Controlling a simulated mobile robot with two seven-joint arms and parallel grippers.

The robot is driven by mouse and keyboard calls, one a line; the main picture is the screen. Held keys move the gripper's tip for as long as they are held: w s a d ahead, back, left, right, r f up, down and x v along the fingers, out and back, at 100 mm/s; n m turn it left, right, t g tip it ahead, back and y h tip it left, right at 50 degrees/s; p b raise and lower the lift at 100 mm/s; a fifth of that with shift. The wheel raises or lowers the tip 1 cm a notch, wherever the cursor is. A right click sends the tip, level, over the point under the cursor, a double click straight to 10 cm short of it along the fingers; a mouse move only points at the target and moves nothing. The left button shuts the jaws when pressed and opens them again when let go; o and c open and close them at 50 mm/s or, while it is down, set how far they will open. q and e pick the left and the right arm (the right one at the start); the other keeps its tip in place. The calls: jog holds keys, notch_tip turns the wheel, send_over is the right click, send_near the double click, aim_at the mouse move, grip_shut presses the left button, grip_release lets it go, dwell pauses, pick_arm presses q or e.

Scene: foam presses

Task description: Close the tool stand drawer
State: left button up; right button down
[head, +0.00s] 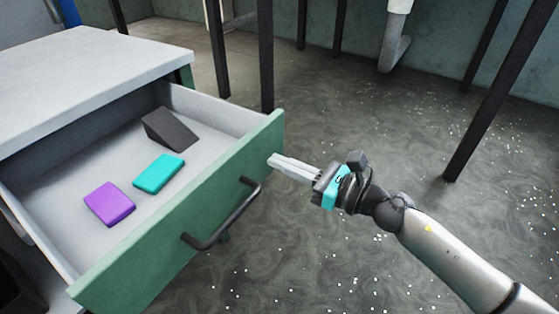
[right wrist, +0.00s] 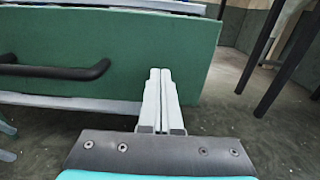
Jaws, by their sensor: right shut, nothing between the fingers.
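The tool stand drawer (head: 225,113) is pulled out, with a green front (head: 160,240) and a black bar handle (head: 222,222). Inside lie a purple block (head: 109,204), a teal block (head: 158,173) and a dark grey wedge (head: 170,129). My right gripper (head: 270,162) is shut and empty, its fingers pointing at the front near its right end, beside the handle. In the right wrist view the shut fingers (right wrist: 160,72) overlap the green front (right wrist: 130,50), right of the handle (right wrist: 70,70). I cannot tell whether they touch it. My left gripper is not in view.
The light grey top of the tool stand (head: 80,65) is above the drawer. Dark table legs (head: 266,60) stand behind it, and another leg (head: 490,100) is at the right. The speckled floor (head: 350,120) around my right arm is open.

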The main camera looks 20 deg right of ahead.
jog(key=shift+w+a, duration=0.3)
jog(key=shift+w, duration=0.05)
jog(key=shift+w, duration=0.1)
